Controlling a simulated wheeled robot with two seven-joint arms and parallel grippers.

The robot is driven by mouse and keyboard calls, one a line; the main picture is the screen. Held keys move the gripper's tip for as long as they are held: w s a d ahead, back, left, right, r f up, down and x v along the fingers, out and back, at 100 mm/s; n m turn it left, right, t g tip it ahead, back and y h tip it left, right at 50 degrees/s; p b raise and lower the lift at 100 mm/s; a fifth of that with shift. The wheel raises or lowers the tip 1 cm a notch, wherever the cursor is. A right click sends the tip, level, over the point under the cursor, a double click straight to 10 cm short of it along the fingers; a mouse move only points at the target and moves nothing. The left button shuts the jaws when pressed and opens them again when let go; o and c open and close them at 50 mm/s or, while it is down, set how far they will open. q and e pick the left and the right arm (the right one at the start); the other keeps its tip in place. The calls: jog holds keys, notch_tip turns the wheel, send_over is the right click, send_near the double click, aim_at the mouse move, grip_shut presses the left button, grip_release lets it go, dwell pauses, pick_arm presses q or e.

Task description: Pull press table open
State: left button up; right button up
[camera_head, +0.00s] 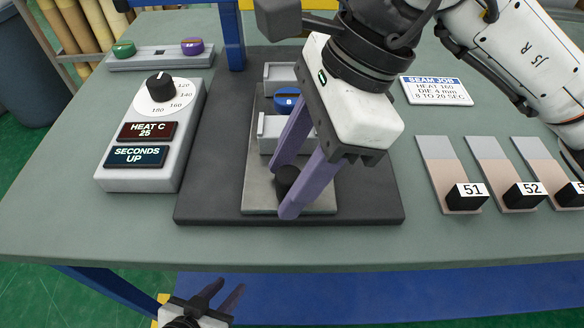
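The press table is a light grey metal plate (262,197) on a dark base plate (210,190). A black knob (287,181) stands near its front edge. My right gripper (283,189) reaches down over the plate, its two purple fingers on either side of the knob. The knob seems to fill the gap, but I cannot tell whether both fingers touch it. Grey blocks (275,130) and a blue knob (287,99) sit farther back on the plate, partly hidden by my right gripper. My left gripper (232,283) is open and empty, in front of the worktable's front edge.
On the green worktable (60,190), a control box (140,176) with a dial and displays stands left. Behind it is a rail (160,58) with green and purple knobs. A job card (437,91) and several sample strips (437,160) lie right. A blue upright (233,40) stands behind.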

jog(key=s+v, duration=0.1)
jog(key=v, duration=0.9)
jog(key=shift+w+d+p, duration=0.15)
jog(key=shift+w+p, duration=0.2)
jog(key=shift+w, duration=0.15)
